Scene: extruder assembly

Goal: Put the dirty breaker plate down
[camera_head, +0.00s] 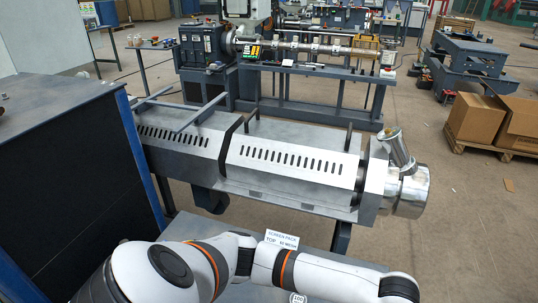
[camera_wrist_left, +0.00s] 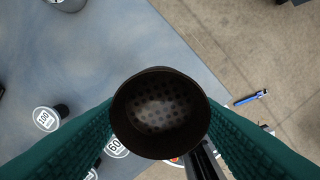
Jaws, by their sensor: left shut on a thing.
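The dirty breaker plate (camera_wrist_left: 160,113) is a dark round disc with many small holes and a pale smudge in its middle. It shows in the left wrist view between the two green fingers of my left gripper (camera_wrist_left: 160,122), which is shut on it. Behind it lies a grey-blue tabletop (camera_wrist_left: 150,45), with the table's edge running diagonally past the plate. I cannot tell the plate's height over the table. In the head view my left arm crosses the bottom, its gripper out of frame. My right gripper is in neither view.
White discs marked 100 (camera_wrist_left: 46,119) and 60 (camera_wrist_left: 117,147) lie on the table. A dark round part (camera_wrist_left: 68,3) is at the top left. A blue-handled tool (camera_wrist_left: 252,97) lies beyond the edge. The extruder barrel (camera_head: 290,165) stands behind the table; a screen pack sign (camera_head: 282,239) stands in front.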

